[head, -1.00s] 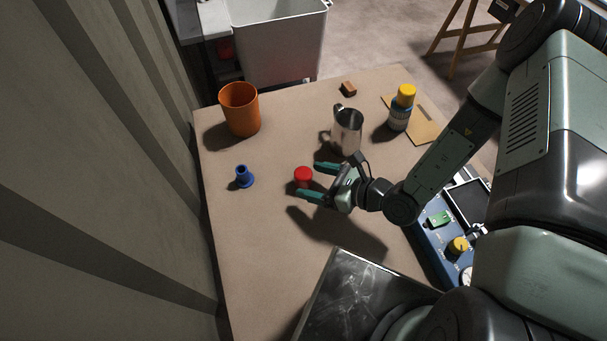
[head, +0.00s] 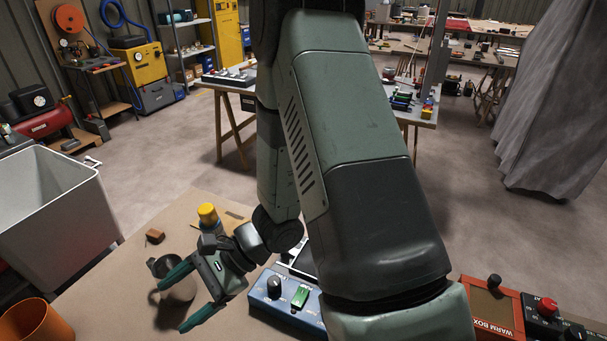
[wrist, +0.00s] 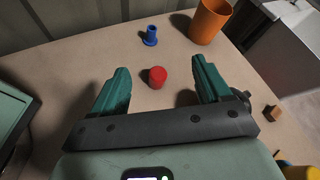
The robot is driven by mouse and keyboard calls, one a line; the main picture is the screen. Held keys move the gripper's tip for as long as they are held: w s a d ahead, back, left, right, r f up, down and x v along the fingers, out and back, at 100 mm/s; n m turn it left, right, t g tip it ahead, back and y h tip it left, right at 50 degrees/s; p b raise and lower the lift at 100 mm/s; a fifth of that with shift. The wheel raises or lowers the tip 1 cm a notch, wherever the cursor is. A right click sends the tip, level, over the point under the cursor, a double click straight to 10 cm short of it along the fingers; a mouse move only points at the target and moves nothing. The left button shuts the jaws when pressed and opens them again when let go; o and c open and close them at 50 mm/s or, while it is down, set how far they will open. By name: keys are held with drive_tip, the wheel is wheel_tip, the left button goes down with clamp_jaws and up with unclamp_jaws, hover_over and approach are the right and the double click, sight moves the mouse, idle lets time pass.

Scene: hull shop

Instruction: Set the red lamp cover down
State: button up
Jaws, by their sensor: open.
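The red lamp cover (wrist: 157,77) shows in the wrist view as a short red cylinder on the brown table (wrist: 60,68). It appears to stand upright. My gripper (wrist: 159,66) is open, its two green fingers on either side of the cover. Gaps show between the cover and both fingers, and nothing is held. In the head view my gripper (head: 176,303) is at the lower left above the table. The lamp cover is not visible in that view.
A metal pitcher (head: 172,290) stands close by my gripper in the head view, partly hidden. A blue flanged piece (wrist: 150,37) and an orange cup (wrist: 208,22) stand farther off. A brown block (head: 155,236) and yellow-capped bottle (head: 208,217) are behind. Bare table surrounds the cover.

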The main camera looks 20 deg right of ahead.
drive_tip(key=s+d+r+n+h, duration=0.1)
drive_tip(key=d+r+n+h, duration=0.2)
drive_tip(key=r, duration=0.4)
drive_tip(key=s+d+r+n+h, duration=0.2)
drive_tip(key=d+r+n, duration=0.2)
drive_tip(key=r, duration=0.3)
drive_tip(key=shift+s+r+n+h, duration=0.2)
drive_tip(key=shift+r+n+h, duration=0.2)
drive_tip(key=shift+n, duration=0.3)
drive_tip(key=s+d+r+n+t+h, duration=0.1)
drive_tip(key=s+d+r+t+h, duration=0.1)
drive_tip(key=d+r, duration=0.2)
drive_tip(key=s+d+r+n+t+h, duration=0.1)
drive_tip(key=d+r+t+h, duration=0.1)
drive_tip(key=d+r+t, duration=0.1)
drive_tip(key=s+d+r+n+t+h, duration=0.1)
drive_tip(key=s+d+r+t+h, duration=0.1)
drive_tip(key=d+r, duration=0.3)
drive_tip(key=shift+s+r+n+t+h, duration=0.3)
drive_tip(key=shift+r+t+h, duration=0.1)
drive_tip(key=shift+r, duration=0.1)
